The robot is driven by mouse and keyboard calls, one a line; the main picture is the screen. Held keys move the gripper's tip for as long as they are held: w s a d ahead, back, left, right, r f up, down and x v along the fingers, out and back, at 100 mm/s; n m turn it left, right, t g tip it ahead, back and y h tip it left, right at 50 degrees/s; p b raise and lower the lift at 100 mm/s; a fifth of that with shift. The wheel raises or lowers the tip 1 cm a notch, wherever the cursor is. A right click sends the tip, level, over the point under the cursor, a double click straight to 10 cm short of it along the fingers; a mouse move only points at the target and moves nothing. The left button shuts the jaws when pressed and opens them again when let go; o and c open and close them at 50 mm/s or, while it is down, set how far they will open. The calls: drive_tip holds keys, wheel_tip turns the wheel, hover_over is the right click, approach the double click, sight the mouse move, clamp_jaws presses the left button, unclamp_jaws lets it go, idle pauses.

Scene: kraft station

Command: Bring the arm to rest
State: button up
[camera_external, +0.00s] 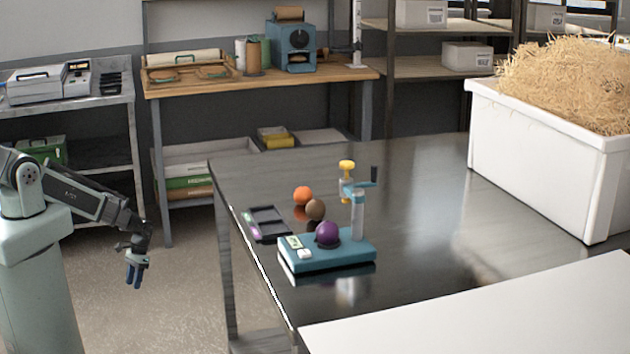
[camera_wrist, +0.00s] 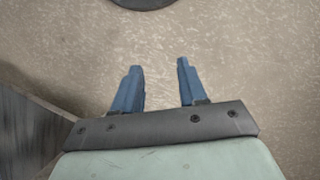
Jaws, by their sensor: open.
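My gripper (camera_external: 135,275) hangs at the end of my arm at the left of the external view. It points down over the floor, to the left of the metal table (camera_external: 420,215) and clear of it. In the wrist view, the two blue fingers of my gripper (camera_wrist: 160,82) stand apart with nothing between them. Bare speckled floor (camera_wrist: 230,60) lies beneath them.
On the table stand a teal device (camera_external: 328,258) with a purple ball (camera_external: 327,234), an orange ball (camera_external: 302,196), a brown ball (camera_external: 316,209) and a dark tray (camera_external: 268,222). A white bin (camera_external: 545,165) of straw stands at right. Floor around my gripper is free.

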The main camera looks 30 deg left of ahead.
drive_tip(key=s+a+n+g, duration=0.1)
drive_tip(key=s+a, duration=0.1)
drive_tip(key=s, duration=0.7)
drive_tip(key=s+a+n+g, duration=0.1)
drive_tip(key=s+a, duration=0.2)
drive_tip(key=s, duration=0.6)
drive_tip(key=shift+s+a+f+n+h, duration=0.3)
drive_tip(key=shift+s+f, duration=0.1)
